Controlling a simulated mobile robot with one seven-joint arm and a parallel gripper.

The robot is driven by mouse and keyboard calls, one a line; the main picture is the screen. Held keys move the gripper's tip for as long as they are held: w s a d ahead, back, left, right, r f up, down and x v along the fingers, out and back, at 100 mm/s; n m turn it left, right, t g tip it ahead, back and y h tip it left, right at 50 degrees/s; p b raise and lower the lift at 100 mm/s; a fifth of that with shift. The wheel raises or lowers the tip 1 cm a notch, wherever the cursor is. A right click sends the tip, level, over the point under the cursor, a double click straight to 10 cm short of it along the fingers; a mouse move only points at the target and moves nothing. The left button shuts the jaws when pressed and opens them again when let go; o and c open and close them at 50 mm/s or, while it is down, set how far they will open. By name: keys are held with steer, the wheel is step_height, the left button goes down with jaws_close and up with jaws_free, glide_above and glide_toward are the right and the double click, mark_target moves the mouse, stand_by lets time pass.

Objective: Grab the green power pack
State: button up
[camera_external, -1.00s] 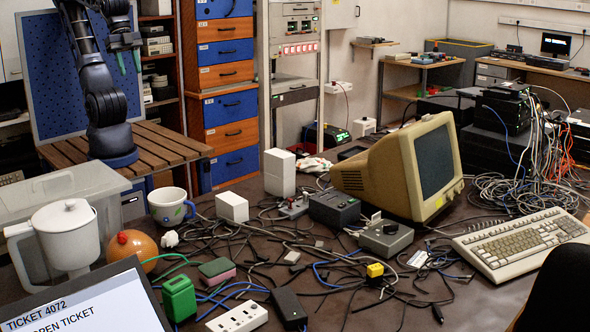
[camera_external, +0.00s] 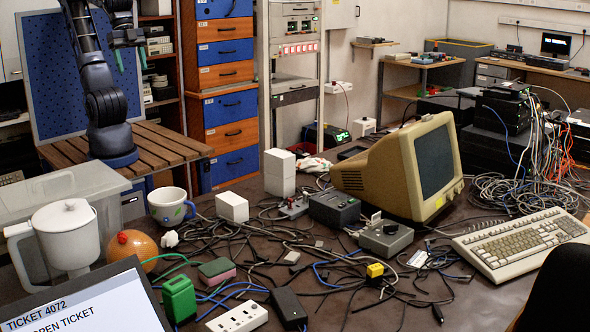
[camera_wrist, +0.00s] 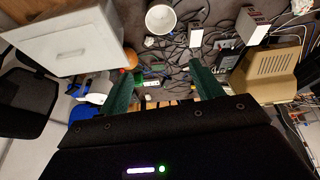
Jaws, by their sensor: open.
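The green power pack (camera_external: 179,299) is a boxy green block on the dark table, near the front left in the external view. A green cable runs by it, and it stands behind the ticket screen's right edge. My gripper (camera_external: 131,60) is at the upper left of the external view, high above the slatted wooden stand and far behind the pack. Its two green fingers are apart and empty; they also show in the wrist view (camera_wrist: 163,68).
An orange ball (camera_external: 139,247), a sponge (camera_external: 217,270), a white power strip (camera_external: 238,318) and a black adapter (camera_external: 288,308) lie near the pack. A white jug (camera_external: 68,238), a clear bin (camera_external: 60,188) and a cup (camera_external: 170,206) stand left. Loose cables cover the table's middle.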

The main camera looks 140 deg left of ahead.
steer(key=w+d+r+n, duration=0.2)
steer(key=w+n, duration=0.1)
steer(key=w, duration=0.6)
steer(key=n+g+h, duration=0.2)
steer(key=n+g, duration=0.2)
steer(key=n, duration=1.1)
glide_above(177, 293)
steer(key=s+a, duration=0.3)
step_height(177, 293, down, 32)
steer(key=shift+f, duration=0.2)
steer(key=shift+w+d+f, duration=0.15)
steer(key=shift+d+f, duration=0.15)
steer(key=shift+f, duration=1.5)
steer(key=shift+w+d+f, duration=0.1)
steer(key=shift+d+f, duration=0.2)
steer(key=shift+f, duration=1.55)
steer(key=shift+w+d+f, duration=0.15)
steer(key=shift+d+f, duration=0.15)
steer(key=shift+f, duration=1.5)
